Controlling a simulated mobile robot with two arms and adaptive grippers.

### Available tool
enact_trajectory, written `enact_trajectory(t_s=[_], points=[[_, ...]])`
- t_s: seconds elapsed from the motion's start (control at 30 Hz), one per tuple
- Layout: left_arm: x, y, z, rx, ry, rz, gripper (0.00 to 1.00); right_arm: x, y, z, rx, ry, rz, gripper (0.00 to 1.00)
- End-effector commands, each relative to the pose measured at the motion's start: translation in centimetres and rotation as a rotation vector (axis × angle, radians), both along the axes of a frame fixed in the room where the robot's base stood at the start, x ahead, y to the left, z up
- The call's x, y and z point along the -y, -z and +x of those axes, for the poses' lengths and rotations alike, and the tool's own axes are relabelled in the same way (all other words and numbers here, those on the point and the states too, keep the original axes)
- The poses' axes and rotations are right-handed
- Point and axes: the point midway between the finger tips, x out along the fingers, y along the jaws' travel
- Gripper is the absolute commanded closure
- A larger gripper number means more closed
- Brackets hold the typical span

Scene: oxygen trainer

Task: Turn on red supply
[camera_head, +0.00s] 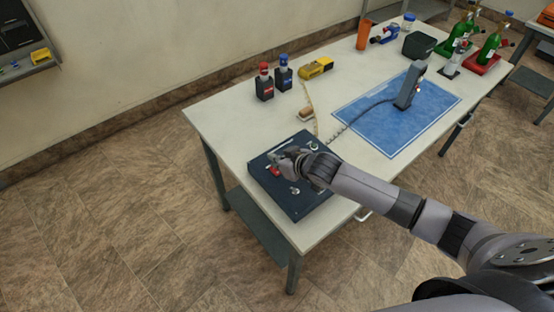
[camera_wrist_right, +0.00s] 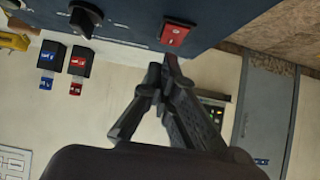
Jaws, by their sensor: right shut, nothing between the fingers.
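A dark blue control box (camera_head: 308,202) sits on the near left end of the table. A red switch (camera_head: 275,171) shows on it, partly covered by my right gripper (camera_head: 278,160). In the right wrist view the red rocker switch (camera_wrist_right: 176,35) is on the box panel (camera_wrist_right: 225,14), with a black knob (camera_wrist_right: 86,17) to its left. The fingertips of my right gripper (camera_wrist_right: 164,66) are together, empty, and just below the red switch in that picture. I cannot tell whether they touch it, or which way the rocker is set. My left gripper is out of view.
A red-capped container (camera_head: 264,82) and a blue-capped one (camera_head: 283,75) stand behind the box, near a yellow tool (camera_head: 316,68). A blue mat (camera_head: 380,130) with a grey corded device (camera_head: 409,88) lies to the right. Green bottles (camera_head: 459,36) stand at the far right.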

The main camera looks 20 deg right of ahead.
Motion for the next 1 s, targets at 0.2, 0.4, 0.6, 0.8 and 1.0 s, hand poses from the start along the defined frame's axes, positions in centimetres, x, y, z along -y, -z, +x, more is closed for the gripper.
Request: enact_trajectory(t_s=[0.2,0.4,0.6,0.8,1.0], points=[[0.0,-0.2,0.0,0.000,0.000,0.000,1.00,0.0,0.9,0.1,-0.001,0.001,-0.001,1.00],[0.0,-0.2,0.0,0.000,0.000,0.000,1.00,0.0,0.9,0.0,-0.001,0.000,0.000,1.00],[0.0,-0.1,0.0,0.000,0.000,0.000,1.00,-0.3,1.6,0.4,-0.003,0.001,0.002,1.00],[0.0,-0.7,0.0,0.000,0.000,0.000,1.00,-0.4,1.9,1.0,-0.002,0.000,-0.001,1.00],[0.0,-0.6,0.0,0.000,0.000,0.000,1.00,-0.3,1.9,1.0,-0.004,0.001,-0.002,1.00]])
